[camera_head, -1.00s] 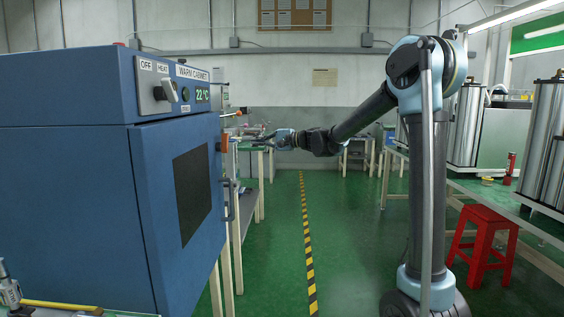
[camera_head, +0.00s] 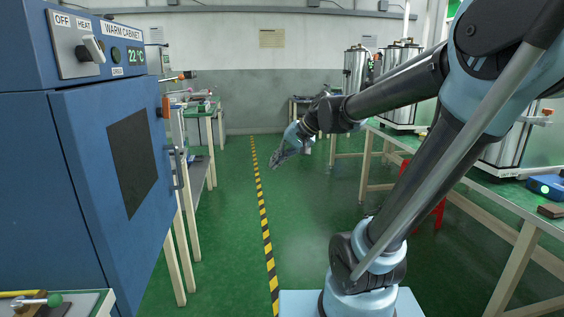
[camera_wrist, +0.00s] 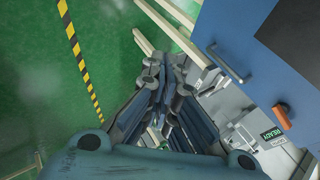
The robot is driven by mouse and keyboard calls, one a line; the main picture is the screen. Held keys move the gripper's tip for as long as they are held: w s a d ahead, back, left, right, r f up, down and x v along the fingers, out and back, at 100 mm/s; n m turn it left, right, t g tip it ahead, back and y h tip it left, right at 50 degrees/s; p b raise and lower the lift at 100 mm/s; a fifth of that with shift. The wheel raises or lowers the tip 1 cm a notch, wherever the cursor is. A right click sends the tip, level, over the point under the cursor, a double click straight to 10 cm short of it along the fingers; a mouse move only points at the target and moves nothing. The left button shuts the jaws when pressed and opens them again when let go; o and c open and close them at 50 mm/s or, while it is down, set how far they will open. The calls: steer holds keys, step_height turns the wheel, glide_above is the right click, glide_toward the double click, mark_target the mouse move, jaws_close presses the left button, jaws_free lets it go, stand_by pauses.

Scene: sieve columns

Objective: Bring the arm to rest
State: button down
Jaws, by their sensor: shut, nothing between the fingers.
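My gripper (camera_head: 275,163) is shut and empty, held in the air over the green floor aisle at the end of my bent arm. It points down and to the left, to the right of the blue warm cabinet (camera_head: 75,190) and apart from it. In the wrist view my gripper's fingers (camera_wrist: 164,72) are together, with nothing visible between them. The cabinet's door handle (camera_wrist: 229,63) shows at the upper right there.
The cabinet door looks closed; its display reads 22 °C. A bench (camera_head: 520,205) with metal columns runs along the right, with a red stool partly hidden behind my arm. Another bench (camera_head: 200,110) stands beyond the cabinet. A yellow-black floor stripe (camera_head: 262,205) marks the open aisle.

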steer(key=s+d+f+h, duration=0.3)
steer(key=s+d+f, duration=0.5)
steer(key=s+d, duration=0.1)
steer(key=s+d+f+g+h, duration=0.1)
steer(key=s+d+f+h, duration=0.3)
steer(key=s+d+f, duration=0.4)
steer(key=d, duration=0.4)
steer(key=shift+s+h, duration=0.3)
steer(key=shift+s, duration=0.1)
